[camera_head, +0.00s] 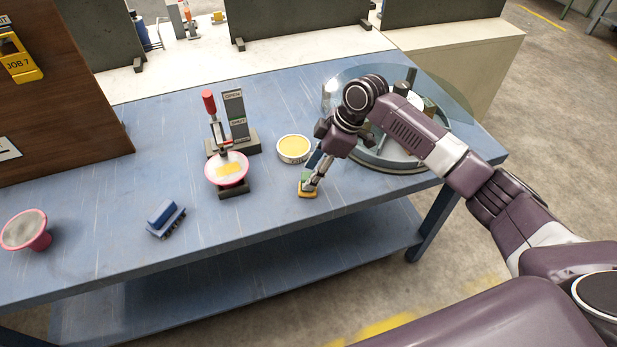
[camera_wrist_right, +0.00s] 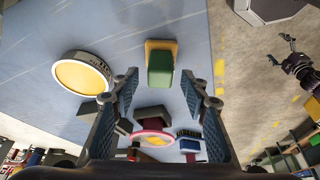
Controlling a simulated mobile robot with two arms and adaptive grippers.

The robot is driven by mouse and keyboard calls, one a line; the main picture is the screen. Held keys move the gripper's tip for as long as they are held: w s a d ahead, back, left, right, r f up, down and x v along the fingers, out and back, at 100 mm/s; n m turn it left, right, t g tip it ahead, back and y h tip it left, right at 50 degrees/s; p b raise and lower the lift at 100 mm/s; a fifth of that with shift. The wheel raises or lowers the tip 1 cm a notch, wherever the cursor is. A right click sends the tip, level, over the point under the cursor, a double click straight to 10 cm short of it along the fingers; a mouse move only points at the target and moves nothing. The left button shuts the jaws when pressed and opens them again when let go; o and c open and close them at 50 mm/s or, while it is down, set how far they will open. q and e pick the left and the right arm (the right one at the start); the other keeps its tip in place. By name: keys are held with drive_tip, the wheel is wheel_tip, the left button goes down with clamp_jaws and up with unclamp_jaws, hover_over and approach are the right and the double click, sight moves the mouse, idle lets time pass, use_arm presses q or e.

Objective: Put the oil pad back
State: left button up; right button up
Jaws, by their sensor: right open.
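A small block with a green top and yellow base, which looks like the oil pad (camera_head: 307,192), sits on the blue table near its front edge. It also shows in the right wrist view (camera_wrist_right: 160,66). My right gripper (camera_head: 310,183) reaches down to it from the upper right. In the wrist view its fingers (camera_wrist_right: 159,80) are spread, with the block ahead of the gap at the fingertips; contact cannot be told. A round tin (camera_head: 293,149) with a yellow inside stands just behind the block. My left gripper is not in view.
A pink-rimmed spool (camera_head: 228,170) sits at a red-handled clamp stand (camera_head: 238,140). A blue brush (camera_head: 166,218) and another pink-rimmed piece (camera_head: 25,230) lie left. A round clear-covered station (camera_head: 385,158) stands behind my arm. Bare table lies between brush and block.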

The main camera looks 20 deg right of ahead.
drive_tip(key=b+v, duration=0.1)
drive_tip(key=v, duration=0.8)
drive_tip(key=shift+r, duration=0.15)
drive_tip(key=shift+s+d, duration=0.1)
